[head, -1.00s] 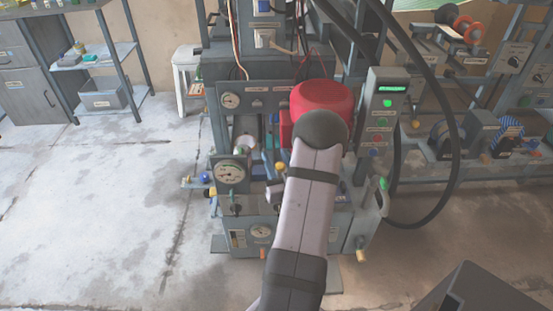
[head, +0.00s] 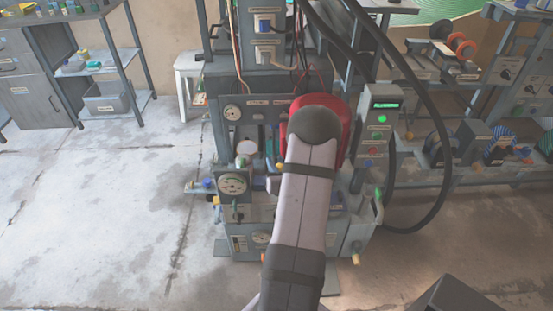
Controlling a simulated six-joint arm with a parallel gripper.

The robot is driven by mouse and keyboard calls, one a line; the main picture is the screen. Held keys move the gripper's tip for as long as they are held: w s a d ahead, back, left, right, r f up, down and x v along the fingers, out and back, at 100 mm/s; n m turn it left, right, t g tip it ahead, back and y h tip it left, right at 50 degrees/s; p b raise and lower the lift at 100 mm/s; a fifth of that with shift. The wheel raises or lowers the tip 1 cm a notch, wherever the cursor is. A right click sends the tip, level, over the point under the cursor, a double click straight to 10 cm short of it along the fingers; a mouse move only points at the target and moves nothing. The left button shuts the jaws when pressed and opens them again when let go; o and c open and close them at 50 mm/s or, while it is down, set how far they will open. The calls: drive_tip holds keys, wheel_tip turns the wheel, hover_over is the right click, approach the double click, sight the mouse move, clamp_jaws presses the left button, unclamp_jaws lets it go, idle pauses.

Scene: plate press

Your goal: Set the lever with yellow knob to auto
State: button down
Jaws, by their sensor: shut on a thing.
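A small yellow knob (head: 280,167) shows just left of my arm, near the middle of the press. Its lever shaft and any setting marks are too small or hidden to read. Another yellow-orange handle end (head: 356,260) sticks out low at the right front of the press. My arm reaches up across the press and hides part of it. My gripper's fingers are hidden behind the arm, so their contact with the knob does not show.
A control box (head: 379,120) with a lit green display stands right of the arm. A thick black hose loops down beside it. Shelves (head: 470,150) with spools stand at the right, a white stool (head: 188,75) at the back left. The floor at left is clear.

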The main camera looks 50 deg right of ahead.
drive_tip(key=shift+w+d+f+g+p, duration=0.25)
drive_tip(key=shift+w+d+g, duration=0.25)
drive_tip(key=shift+w+d, duration=0.3)
drive_tip(key=c, duration=1.5)
unclamp_jaws()
drive_tip(key=shift+f, duration=0.1)
drive_tip(key=shift+p+v, duration=0.3)
drive_tip(key=shift+v, duration=3.35)
